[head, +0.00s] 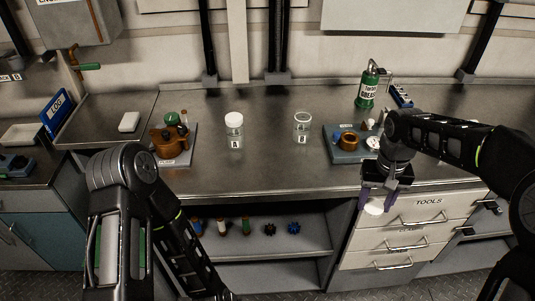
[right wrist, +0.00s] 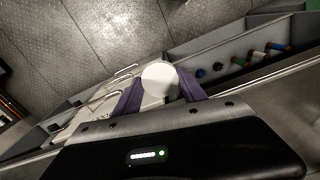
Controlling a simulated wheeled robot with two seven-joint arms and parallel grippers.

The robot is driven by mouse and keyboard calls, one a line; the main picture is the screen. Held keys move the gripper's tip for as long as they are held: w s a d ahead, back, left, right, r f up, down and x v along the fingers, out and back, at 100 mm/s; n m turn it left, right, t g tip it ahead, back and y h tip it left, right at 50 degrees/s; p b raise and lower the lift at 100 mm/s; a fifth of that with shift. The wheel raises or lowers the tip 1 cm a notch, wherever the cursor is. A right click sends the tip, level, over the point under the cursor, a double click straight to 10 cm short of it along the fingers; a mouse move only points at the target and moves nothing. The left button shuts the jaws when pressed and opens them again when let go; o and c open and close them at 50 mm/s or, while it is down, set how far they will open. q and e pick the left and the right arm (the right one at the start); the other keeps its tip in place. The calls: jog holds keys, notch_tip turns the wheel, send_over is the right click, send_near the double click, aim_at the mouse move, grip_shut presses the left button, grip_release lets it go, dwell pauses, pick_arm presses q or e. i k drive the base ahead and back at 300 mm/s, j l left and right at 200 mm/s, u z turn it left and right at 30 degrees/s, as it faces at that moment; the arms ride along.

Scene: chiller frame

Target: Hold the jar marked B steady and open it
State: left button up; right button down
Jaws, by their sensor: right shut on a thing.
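The jar marked B (head: 302,131) stands upright on the steel counter. It is clear glass, its mouth looks open, and no lid is on it. My right gripper (head: 375,200) is shut on a white round lid (head: 374,208), held in front of the counter's front edge before the drawers. The lid also shows between the purple fingers in the right wrist view (right wrist: 160,79). The jar marked A (head: 235,133), with a white lid on, stands left of jar B.
A tray (head: 191,156) with a brown pot stands left of jar A. Another tray (head: 339,157) with brown and white parts lies right of jar B. Small coloured items sit on the shelf (head: 280,247) below. The counter before the jars is clear.

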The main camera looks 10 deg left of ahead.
aim_at(302, 123)
jog(key=i+l, duration=0.1)
jog(key=i, duration=0.35)
jog(key=u, duration=1.6)
